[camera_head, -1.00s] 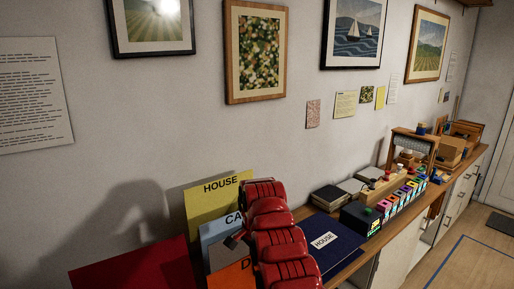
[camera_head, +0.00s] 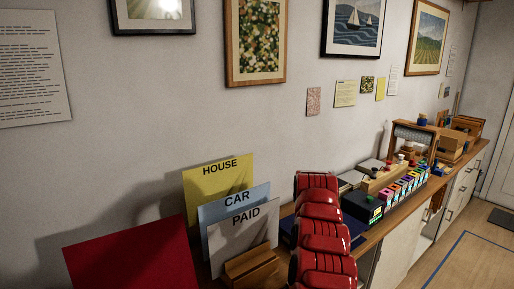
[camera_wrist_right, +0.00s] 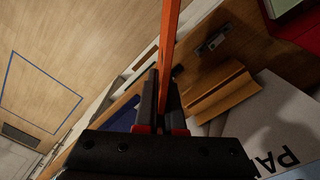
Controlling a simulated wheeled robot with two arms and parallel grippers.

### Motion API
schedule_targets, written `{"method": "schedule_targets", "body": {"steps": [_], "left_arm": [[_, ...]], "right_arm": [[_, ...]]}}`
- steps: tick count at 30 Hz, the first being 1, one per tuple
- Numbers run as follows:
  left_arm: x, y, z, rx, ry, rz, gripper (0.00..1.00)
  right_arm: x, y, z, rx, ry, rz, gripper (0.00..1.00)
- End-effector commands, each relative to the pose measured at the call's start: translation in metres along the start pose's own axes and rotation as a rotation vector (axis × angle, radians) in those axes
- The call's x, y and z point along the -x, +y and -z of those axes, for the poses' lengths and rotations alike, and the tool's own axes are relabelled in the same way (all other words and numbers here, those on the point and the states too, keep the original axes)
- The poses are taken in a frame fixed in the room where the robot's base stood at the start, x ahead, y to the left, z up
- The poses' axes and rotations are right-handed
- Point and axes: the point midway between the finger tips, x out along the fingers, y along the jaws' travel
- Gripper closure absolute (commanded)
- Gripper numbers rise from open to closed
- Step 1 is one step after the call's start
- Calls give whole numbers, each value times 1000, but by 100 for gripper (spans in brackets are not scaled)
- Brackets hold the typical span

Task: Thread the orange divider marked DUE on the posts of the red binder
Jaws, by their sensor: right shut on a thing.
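The orange divider (camera_wrist_right: 168,45) shows edge-on in the right wrist view, as a narrow orange strip running up from between the fingers. My right gripper (camera_wrist_right: 164,82) is shut on it. Its DUE marking is turned out of sight. In the head view my red right arm hides the gripper and the divider. The red binder (camera_head: 130,258) shows as a red panel at the lower left of the head view. Its posts are not visible there. A red piece also shows at the top right of the wrist view. My left gripper is not in view.
A wooden rack (camera_head: 250,268) holds yellow HOUSE (camera_head: 218,180), blue CAR (camera_head: 235,200) and grey PAID (camera_head: 243,232) dividers. A dark blue binder (camera_head: 357,228) is partly behind my arm. Small boxes (camera_head: 360,206) crowd the counter to the right.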

Motion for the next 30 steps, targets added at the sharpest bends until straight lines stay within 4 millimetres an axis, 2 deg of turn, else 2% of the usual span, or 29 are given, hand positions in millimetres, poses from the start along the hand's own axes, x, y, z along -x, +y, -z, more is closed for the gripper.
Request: {"method": "schedule_targets", "body": {"steps": [1,4,9,25,30], "left_arm": [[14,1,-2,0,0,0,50],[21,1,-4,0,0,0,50],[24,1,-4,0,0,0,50],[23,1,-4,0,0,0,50],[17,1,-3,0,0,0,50]], "right_arm": [[-13,11,0,54,-2,3,100],[-19,27,-1,151,-7,7,100],[-23,40,-3,228,-13,8,100],[-22,40,-3,238,-13,9,100],[-16,40,-3,237,-14,9,100]]}}
